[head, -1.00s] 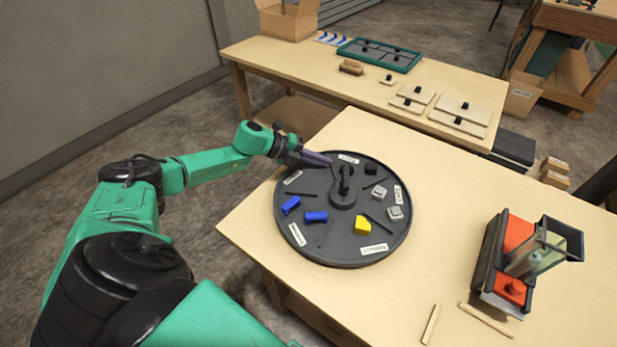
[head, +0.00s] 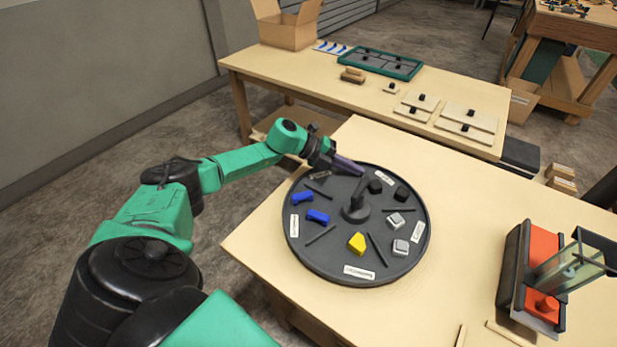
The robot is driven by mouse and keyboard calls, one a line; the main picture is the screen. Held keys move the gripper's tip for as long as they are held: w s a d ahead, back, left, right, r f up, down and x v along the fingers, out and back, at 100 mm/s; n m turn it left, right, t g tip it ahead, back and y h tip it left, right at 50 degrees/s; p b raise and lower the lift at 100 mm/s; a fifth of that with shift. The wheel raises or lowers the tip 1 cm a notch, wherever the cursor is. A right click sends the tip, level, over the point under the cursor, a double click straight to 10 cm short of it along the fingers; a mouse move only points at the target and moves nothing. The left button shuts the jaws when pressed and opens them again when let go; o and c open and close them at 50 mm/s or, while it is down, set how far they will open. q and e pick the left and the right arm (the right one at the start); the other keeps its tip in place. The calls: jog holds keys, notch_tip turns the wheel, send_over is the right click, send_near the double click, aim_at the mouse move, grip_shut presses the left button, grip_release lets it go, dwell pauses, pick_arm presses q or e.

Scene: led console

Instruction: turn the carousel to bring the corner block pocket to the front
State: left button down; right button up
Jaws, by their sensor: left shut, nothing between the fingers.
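The round dark carousel (head: 330,262) lies on the near table, with raised dividers and white labels too small to read. A yellow block with a cut corner (head: 357,243) sits in the pocket nearest the front edge. Two blue pieces (head: 318,216) are at the left, two grey pieces (head: 401,247) at the right and two black pieces (head: 402,194) at the back right. A dark crank-like handle (head: 356,207) rises at the hub. My left gripper (head: 360,171) is shut and empty over the carousel's back part, its tip at or very near the handle's upper end; contact is unclear. My right gripper is out of view.
A red and black device with a clear chute (head: 570,268) stands at the right of the near table (head: 460,210). The far table (head: 300,72) carries a green-framed tray (head: 380,62), pale plates and an open cardboard box (head: 290,25). The table between carousel and device is clear.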

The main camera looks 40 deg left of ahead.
pick_arm(q)
jog(key=shift+w+d, duration=0.3)
jog(key=shift+d, duration=0.2)
jog(key=shift+w+d, duration=0.25)
jog(key=shift+d, duration=0.25)
jog(key=shift+w+d, duration=0.2)
jog(key=shift+d, duration=0.25)
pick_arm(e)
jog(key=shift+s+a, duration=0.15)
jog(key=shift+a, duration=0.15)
pick_arm(q)
jog(key=shift+d, duration=0.1)
